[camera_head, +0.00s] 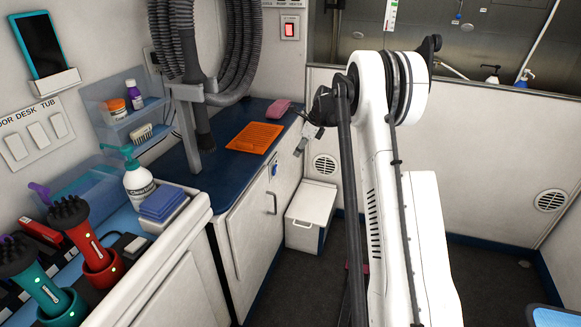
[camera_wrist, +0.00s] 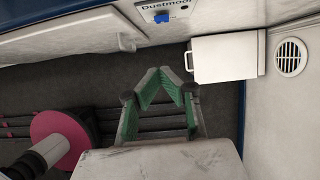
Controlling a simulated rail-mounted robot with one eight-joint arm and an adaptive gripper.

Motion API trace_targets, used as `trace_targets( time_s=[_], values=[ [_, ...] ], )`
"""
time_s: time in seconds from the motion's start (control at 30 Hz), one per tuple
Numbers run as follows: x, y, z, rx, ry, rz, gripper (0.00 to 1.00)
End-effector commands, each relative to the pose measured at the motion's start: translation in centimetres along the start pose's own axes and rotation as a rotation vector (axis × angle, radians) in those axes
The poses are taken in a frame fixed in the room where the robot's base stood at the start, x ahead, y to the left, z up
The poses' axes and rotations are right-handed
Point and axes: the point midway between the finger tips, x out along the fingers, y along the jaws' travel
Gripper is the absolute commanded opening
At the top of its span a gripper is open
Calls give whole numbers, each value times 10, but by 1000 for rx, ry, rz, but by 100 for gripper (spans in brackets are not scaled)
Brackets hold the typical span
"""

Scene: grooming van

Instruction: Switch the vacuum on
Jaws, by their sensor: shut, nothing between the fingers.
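A panel lettered "Dustmoor" (camera_wrist: 170,5) is set in the cabinet front and shows at the top of the wrist view. A blue switch (camera_wrist: 164,17) sits on it; the same small blue part shows in the head view (camera_head: 274,169) below the counter edge. I cannot tell which position the switch is in. A ribbed grey hose (camera_head: 240,50) hangs over the counter, its dark nozzle (camera_head: 204,128) pointing down. My gripper (camera_wrist: 170,72) is shut and empty, its green-padded fingers meeting at the tips, apart from the panel. In the head view the gripper (camera_head: 308,140) is beyond the counter's right end, partly hidden by my arm.
A white box (camera_head: 306,219) stands on the floor by the wall, near a round vent (camera_head: 325,165). An orange mat (camera_head: 255,137) and pink item (camera_head: 279,109) lie on the blue counter. A red rocker switch (camera_head: 289,29) is on the back wall. A cabinet handle (camera_head: 272,203) protrudes.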

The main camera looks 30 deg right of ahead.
Motion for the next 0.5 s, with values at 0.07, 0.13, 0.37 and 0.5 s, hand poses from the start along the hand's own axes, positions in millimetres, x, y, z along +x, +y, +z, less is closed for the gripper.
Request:
trace_targets(
  time_s=[0.07, 0.13, 0.37, 0.5],
  values=[
    [3, -6, -3, 6, 6, -14, 0],
    [4, -7, -4, 8, 9, -18, 0],
    [4, -8, -4, 8, 9, -19, 0],
    [6, -7, -4, 8, 9, -18, 0]
  ],
)
